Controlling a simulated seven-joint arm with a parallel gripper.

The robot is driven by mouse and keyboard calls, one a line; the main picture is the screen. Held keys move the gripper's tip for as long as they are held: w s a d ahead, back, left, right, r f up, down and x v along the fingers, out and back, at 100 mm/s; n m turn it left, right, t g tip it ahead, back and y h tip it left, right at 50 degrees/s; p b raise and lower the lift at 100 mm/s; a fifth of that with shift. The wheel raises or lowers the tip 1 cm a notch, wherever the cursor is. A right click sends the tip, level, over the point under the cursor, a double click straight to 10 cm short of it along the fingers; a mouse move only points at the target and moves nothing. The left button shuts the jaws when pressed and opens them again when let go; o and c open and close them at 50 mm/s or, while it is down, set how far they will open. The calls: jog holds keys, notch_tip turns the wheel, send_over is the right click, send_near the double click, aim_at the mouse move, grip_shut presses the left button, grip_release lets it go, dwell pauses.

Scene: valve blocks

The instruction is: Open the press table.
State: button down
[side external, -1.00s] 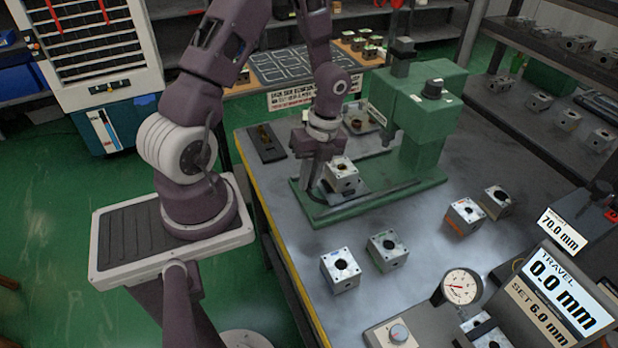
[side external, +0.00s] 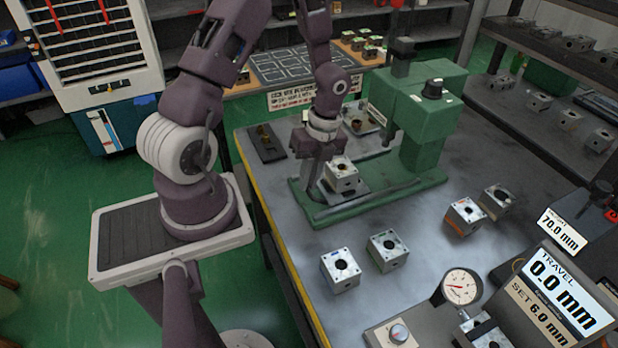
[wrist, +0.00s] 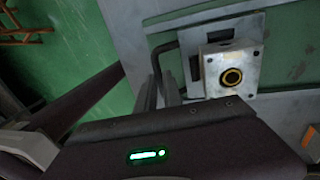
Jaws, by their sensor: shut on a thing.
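The green press (side external: 418,110) stands on the bench with its long green base (side external: 325,213). Its grey press table (side external: 360,190) lies on the left part of that base, out to the left of the press column. A metal valve block (side external: 341,175) sits on it; in the wrist view the block (wrist: 245,56) shows a yellow-ringed bore. A dark bent handle (wrist: 158,52) rises at the table's edge in the wrist view. My gripper (side external: 313,182) is at the left of the block, and its fingers (wrist: 165,82) are closed on the handle. The exact finger contact is partly hidden.
Loose valve blocks (side external: 388,250) stand on the bench in front and to the right of the press. A dial gauge (side external: 461,287) and a display (side external: 555,295) reading 0.0 mm travel are at the front right. A dark tray (side external: 266,143) lies behind my gripper.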

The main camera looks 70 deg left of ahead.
jog(key=shift+s, duration=1.9)
jog(key=c, duration=1.5)
grip_release()
jog(key=v, duration=0.7)
jog(key=shift+r, duration=0.1)
